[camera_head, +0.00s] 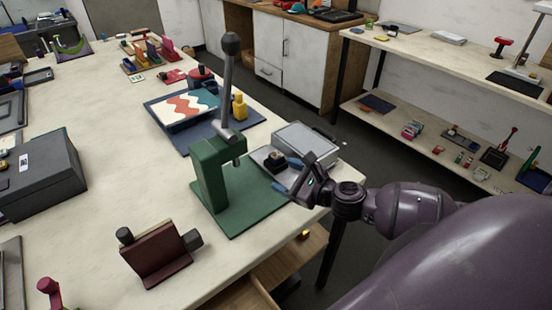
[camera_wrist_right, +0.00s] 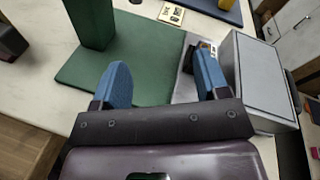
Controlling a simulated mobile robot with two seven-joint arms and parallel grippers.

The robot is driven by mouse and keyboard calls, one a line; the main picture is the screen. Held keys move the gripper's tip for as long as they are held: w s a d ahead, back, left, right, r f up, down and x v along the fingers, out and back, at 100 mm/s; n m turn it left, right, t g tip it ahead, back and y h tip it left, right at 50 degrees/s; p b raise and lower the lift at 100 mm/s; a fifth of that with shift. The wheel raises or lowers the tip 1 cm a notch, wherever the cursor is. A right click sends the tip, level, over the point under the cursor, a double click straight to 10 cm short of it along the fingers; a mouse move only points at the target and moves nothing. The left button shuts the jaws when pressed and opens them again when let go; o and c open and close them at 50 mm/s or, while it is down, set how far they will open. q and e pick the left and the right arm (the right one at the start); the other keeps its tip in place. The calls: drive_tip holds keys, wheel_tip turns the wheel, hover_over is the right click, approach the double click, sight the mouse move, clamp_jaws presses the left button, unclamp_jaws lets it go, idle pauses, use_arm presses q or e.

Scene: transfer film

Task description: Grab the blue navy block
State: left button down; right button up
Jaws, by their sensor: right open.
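A small dark block (camera_head: 276,161) sits on the grey plate beside the green press. It looks black or very dark navy; I cannot tell its exact colour. In the right wrist view the dark block (camera_wrist_right: 207,46) is partly hidden behind the right-hand finger. My right gripper (camera_head: 292,176) is above the plate's near side, close to the block. In the wrist view its two blue fingers stand wide apart, with the green base between them and nothing held (camera_wrist_right: 161,70). I cannot tell whether a finger touches the block. My left gripper is out of view.
A green press (camera_head: 208,175) with a tall lever stands left of my right gripper on a green base (camera_head: 245,215). A light grey box (camera_head: 304,141) is just behind the gripper. A yellow piece (camera_head: 239,108) and a blue mat (camera_head: 180,139) lie farther back.

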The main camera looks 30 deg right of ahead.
sight(278, 157)
drive_tip(key=w+d+f+m+g+h, duration=0.1)
drive_tip(key=w+d+m+g+h, duration=0.15)
drive_tip(key=d+m, duration=0.45)
drive_tip(key=shift+t+h, duration=0.25)
drive_tip(key=shift+h, duration=0.2)
drive_tip(key=shift+p+x, duration=0.45)
drive_tip(key=shift+x, duration=4.65)
drive_tip(key=shift+s+a+f, duration=0.1)
drive_tip(key=shift+a+f, duration=0.1)
drive_tip(key=c, duration=1.2)
